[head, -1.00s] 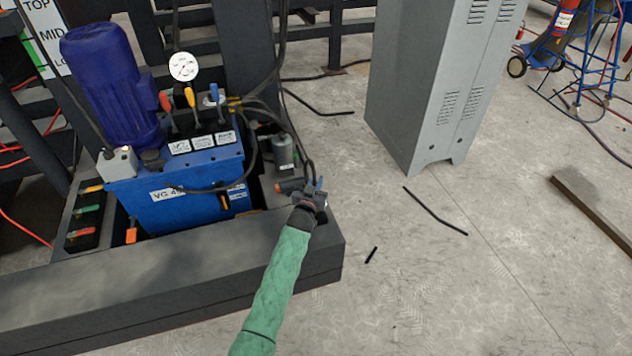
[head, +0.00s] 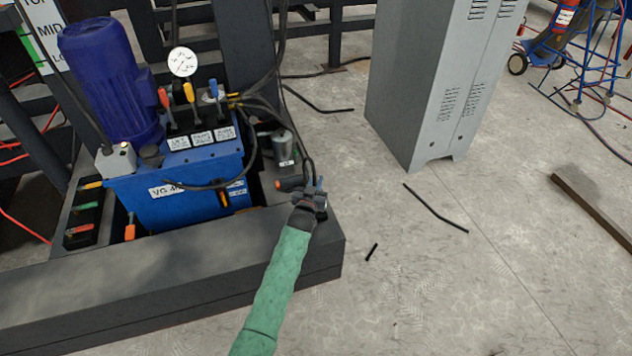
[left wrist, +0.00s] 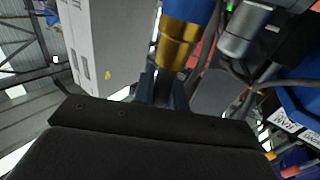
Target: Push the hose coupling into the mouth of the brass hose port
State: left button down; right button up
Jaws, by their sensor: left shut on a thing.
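My left gripper (head: 312,191) is at the front right corner of the dark frame, beside the blue pump unit. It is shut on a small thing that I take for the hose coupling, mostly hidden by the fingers. A black hose (head: 308,166) runs down to the gripper from above. In the left wrist view, the fingers (left wrist: 163,88) are close together around a narrow grey part. A brass collar (left wrist: 177,43) on a blue body, probably the brass hose port, shows just beyond the fingertips. I cannot tell whether coupling and port touch. My right gripper is out of view.
The blue pump unit (head: 178,196) with its levers and hoses stands left of the gripper. A grey cylinder (head: 284,148) is just behind it. The dark frame beam (head: 150,270) runs along the front. A grey cabinet (head: 430,90) stands behind right. The floor right is mostly clear.

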pick_arm(q)
jog(key=shift+f+b, duration=0.4)
jog(key=shift+f, duration=0.4)
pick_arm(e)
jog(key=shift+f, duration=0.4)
pick_arm(q)
jog(key=c, duration=1.3)
grip_release()
jog(key=shift+c, duration=0.2)
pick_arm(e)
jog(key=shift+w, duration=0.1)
